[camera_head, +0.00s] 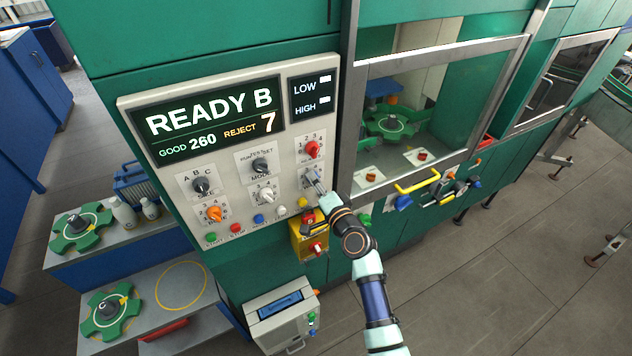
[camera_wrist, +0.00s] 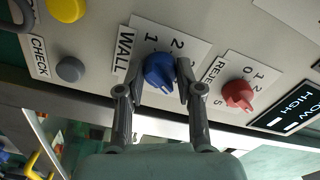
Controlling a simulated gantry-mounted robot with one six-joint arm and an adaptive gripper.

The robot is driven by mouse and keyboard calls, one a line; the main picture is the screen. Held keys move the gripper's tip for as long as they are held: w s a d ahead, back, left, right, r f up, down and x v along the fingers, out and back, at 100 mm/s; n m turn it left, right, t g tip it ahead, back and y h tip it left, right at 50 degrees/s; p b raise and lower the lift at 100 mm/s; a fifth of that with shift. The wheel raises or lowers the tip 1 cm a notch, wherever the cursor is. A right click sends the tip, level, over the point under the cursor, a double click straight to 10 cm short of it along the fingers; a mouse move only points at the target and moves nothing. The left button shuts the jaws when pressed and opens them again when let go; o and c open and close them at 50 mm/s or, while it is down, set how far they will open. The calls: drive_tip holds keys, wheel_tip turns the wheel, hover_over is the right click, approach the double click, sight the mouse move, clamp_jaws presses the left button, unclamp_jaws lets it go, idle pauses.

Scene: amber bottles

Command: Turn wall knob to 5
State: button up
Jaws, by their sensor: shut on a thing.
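The wall knob (camera_wrist: 158,71) is blue and sits on a white plate marked WALL (camera_wrist: 125,48) in the wrist view. The numbers 1 and 2 show on the plate; my gripper and the knob hide the other marks. I cannot tell which number the knob points at. My gripper (camera_wrist: 162,80) is shut on the knob, one finger on each side of it. In the head view my gripper (camera_head: 318,187) is at the lower right of the control panel (camera_head: 230,160) and mostly covers this knob.
A red reject knob (camera_wrist: 238,95) sits close beside the wall plate; it also shows in the head view (camera_head: 312,149). Yellow (camera_wrist: 66,9) and grey (camera_wrist: 70,69) buttons lie on the other side. A yellow box (camera_head: 305,240) with a red switch hangs below the panel.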

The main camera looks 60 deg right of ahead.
drive_tip(key=shift+r+m+p, duration=0.15)
drive_tip(key=shift+m+p, duration=0.8)
drive_tip(key=shift+m, duration=3.35)
drive_tip(key=o, duration=1.2)
drive_tip(key=shift+c, duration=0.2)
drive_tip(key=v, duration=1.2)
